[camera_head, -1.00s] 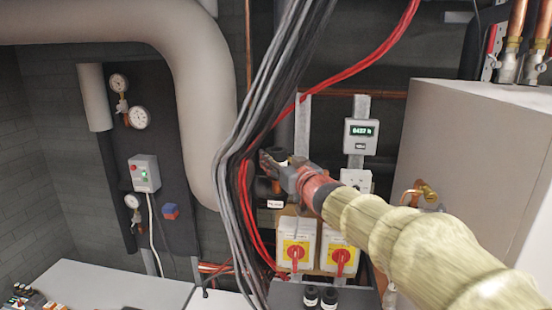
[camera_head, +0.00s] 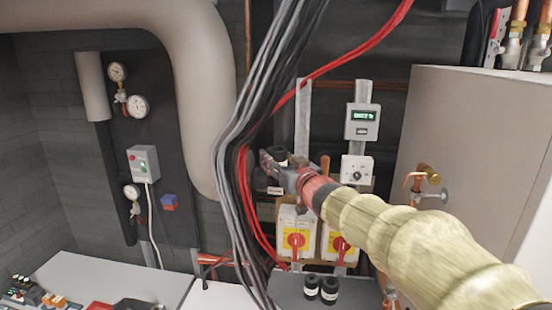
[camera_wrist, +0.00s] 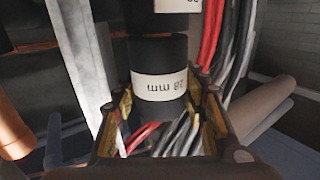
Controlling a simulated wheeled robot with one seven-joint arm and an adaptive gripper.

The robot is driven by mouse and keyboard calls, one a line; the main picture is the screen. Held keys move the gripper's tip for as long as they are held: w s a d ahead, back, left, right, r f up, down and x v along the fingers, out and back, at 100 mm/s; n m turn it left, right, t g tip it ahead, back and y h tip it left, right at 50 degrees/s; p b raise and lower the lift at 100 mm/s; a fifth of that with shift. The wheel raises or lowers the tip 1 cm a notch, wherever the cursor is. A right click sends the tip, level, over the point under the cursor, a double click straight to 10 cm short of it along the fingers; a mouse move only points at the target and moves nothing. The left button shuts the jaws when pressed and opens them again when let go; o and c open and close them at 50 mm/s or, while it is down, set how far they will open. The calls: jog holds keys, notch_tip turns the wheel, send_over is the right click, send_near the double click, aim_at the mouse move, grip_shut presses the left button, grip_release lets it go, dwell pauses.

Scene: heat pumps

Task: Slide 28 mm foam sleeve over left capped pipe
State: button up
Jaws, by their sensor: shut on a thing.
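My gripper (camera_head: 280,166) is shut on a black foam sleeve (camera_head: 281,155). In the wrist view the sleeve (camera_wrist: 160,65) sits between the fingers, its white "28 mm" label upside down. A black part with a white label (camera_wrist: 180,5) shows at the top edge of that view, close to the sleeve. A small white tag (camera_head: 275,190) is just below my gripper in the head view. The left capped pipe is not clearly visible; my gripper and the dark background obscure that area. I cannot tell whether the sleeve touches it.
Grey, black and red cables (camera_head: 236,150) hang close left of my gripper. Two red-yellow switches (camera_head: 297,240) sit below it. A large beige cabinet (camera_head: 460,130) stands at the right.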

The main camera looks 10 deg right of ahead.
jog(key=o, duration=0.8)
jog(key=s, duration=0.4)
jog(key=s+d, duration=0.1)
jog(key=s, duration=0.3)
jog(key=s+d, duration=0.1)
jog(key=s, duration=0.2)
jog(key=shift+s+d, duration=0.15)
jog(key=shift+s, duration=0.25)
